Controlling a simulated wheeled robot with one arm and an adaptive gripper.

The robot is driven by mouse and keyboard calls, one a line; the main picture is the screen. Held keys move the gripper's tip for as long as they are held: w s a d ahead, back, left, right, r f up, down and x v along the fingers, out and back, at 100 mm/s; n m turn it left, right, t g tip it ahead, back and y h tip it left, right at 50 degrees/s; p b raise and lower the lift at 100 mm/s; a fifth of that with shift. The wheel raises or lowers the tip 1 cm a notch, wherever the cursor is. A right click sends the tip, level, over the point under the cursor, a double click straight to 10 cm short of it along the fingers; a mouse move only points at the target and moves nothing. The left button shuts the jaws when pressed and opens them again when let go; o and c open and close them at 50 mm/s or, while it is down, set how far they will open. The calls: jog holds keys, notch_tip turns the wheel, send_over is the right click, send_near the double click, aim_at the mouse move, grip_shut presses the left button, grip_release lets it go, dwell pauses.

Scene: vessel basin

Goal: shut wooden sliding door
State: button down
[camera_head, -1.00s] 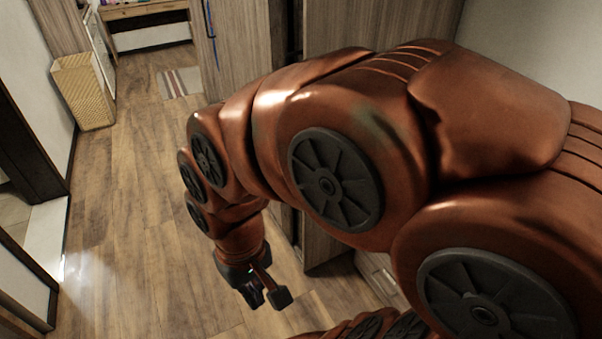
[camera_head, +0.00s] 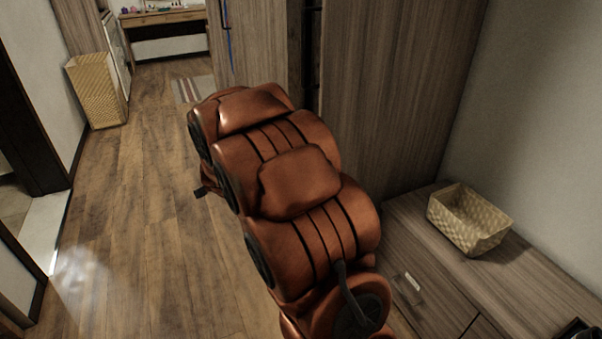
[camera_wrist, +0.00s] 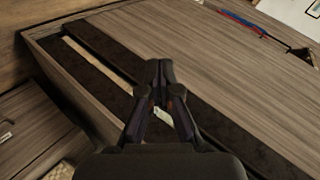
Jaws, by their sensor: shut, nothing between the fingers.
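The wooden sliding door is a grey-brown wood-grain panel (camera_head: 262,60) at the top middle of the head view, with a dark upright gap to its right. In the wrist view the door (camera_wrist: 205,55) fills the upper right. A dark opening (camera_wrist: 100,65) runs diagonally along its edge, with a pale strip inside. My gripper (camera_wrist: 160,68) is shut and empty, and its tips overlap the dark opening near the door's edge. I cannot tell whether they touch it.
Another wood panel (camera_head: 395,90) stands right of the gap. A low drawer cabinet (camera_head: 430,278) with a woven basket (camera_head: 468,220) on top is at the right. A tall wicker basket (camera_head: 97,90) stands far left. The wooden floor (camera_head: 140,200) on the left is clear.

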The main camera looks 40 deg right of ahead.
jog(key=s+d+f+m+g+h+b, duration=0.1)
jog(key=s+d+f+m+h+b, duration=0.1)
jog(key=d+f+m+h+b, duration=0.6)
jog(key=s+d+f+m+g+h+b, duration=0.1)
jog(key=d+f+m+h+b, duration=0.2)
jog(key=d, duration=1)
jog(key=w+d+b, duration=0.1)
jog(key=w+d, duration=0.7)
jog(key=d, duration=0.1)
jog(key=shift+d+f+y, duration=0.3)
jog(key=shift+d+f, duration=0.05)
jog(key=shift+d, duration=0.05)
jog(key=shift+w, duration=0.1)
